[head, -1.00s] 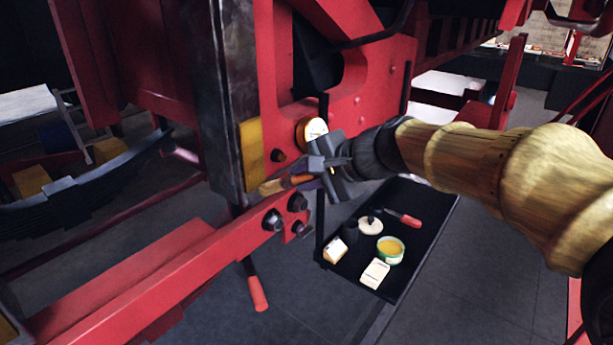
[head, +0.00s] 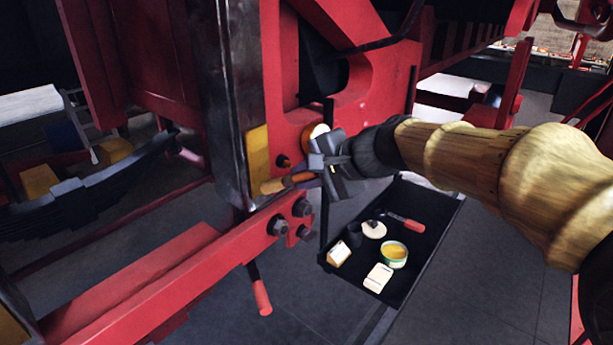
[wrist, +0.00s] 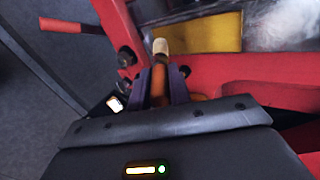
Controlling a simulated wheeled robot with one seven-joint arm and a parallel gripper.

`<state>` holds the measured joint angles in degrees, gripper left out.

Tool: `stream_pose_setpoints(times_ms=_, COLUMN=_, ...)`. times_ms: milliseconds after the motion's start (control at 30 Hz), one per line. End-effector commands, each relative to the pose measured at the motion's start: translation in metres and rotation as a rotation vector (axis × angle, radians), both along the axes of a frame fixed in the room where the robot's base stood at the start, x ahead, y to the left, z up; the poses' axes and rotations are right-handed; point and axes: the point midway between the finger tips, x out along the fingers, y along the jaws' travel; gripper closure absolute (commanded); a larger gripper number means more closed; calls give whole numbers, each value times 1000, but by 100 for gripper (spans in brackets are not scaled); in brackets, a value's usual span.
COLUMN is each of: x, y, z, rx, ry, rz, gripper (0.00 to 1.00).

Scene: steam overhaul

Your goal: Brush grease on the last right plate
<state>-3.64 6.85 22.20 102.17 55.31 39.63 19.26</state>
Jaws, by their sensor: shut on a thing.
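My gripper (head: 324,172) is shut on a brush (head: 290,183) with a wooden handle and pale bristles. The brush points left in the head view, its bristle end at the lower part of a yellow plate (head: 257,155) on the red frame. In the wrist view the bristles (wrist: 160,47) stand in front of or against the yellow plate (wrist: 200,35); I cannot tell whether they touch. An open tin of yellow grease (head: 394,254) stands on the black tray (head: 420,275) below my arm.
The tray also holds a white block (head: 379,277), a pale wedge-shaped piece (head: 339,253), a round pale disc (head: 374,229) and a red-handled tool (head: 404,222). A red beam (head: 170,275) with dark bolts (head: 278,226) runs just below the brush. A red handle (head: 262,297) hangs beneath it.

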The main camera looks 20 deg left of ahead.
Motion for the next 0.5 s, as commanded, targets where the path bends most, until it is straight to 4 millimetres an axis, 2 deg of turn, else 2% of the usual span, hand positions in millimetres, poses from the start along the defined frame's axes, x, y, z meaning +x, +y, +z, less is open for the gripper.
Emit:
stream_pose_setpoints(times_ms=33, x=0, y=0, z=7, rx=1, ry=0, rz=0, gripper=100)
stream_pose_setpoints(times_ms=233, x=0, y=-1, z=21, rx=1, ry=0, rz=0, gripper=100)
stream_pose_setpoints(times_ms=500, x=0, y=-1, z=23, rx=0, ry=0, rz=0, gripper=100)
